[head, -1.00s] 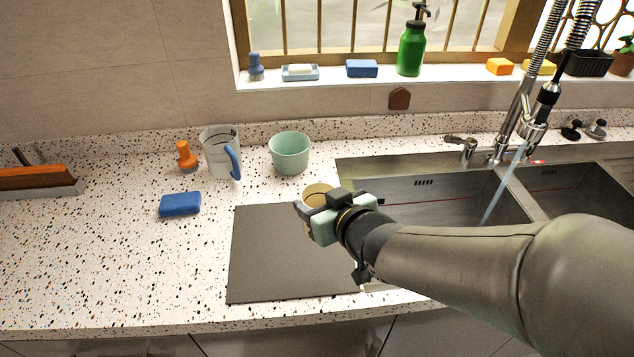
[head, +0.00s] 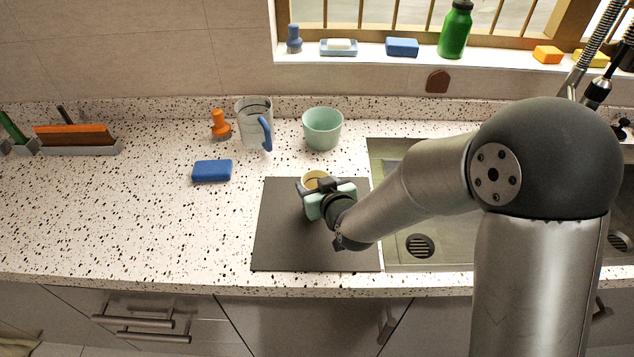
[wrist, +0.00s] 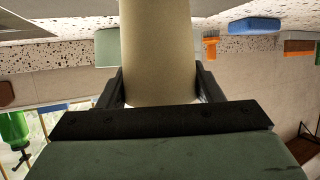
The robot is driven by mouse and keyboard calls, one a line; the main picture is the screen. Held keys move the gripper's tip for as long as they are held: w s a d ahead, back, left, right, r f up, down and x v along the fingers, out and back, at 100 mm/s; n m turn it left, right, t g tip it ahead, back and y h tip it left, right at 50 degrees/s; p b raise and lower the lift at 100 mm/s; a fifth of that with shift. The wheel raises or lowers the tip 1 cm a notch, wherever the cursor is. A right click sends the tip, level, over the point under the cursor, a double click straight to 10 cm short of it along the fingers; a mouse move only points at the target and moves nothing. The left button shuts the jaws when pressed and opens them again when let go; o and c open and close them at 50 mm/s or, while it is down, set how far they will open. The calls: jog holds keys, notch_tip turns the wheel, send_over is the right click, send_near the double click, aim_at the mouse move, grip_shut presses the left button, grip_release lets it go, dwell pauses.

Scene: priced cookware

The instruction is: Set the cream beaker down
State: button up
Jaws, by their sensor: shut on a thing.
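The cream beaker (head: 314,177) is held at the back part of the dark grey mat (head: 282,245), left of the sink. Its open rim faces up in the head view. My gripper (head: 317,188) is shut on the beaker, with a finger on each side. In the wrist view the beaker (wrist: 158,45) fills the upper middle between the two dark fingers (wrist: 158,88). The beaker's base is hidden by my gripper in the head view, so I cannot tell whether it touches the mat.
Behind the mat stand a mint bowl (head: 323,128), a clear jug (head: 253,122) with a blue handle and an orange-handled brush (head: 220,124). A blue sponge (head: 212,170) lies to the left. The sink (head: 430,235) is to the right. The mat's front part is bare.

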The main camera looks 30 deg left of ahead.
jog(key=shift+f+b, duration=0.25)
jog(key=shift+b, duration=0.15)
jog(key=o, duration=1)
jog(key=shift+c, duration=0.2)
jog(key=shift+r, duration=0.15)
jog(key=shift+r+p, duration=0.2)
jog(key=shift+p, duration=0.3)
jog(key=b+v, duration=0.2)
jog(key=v, duration=1)
jog(key=shift+f, duration=0.2)
jog(key=shift+s, duration=0.1)
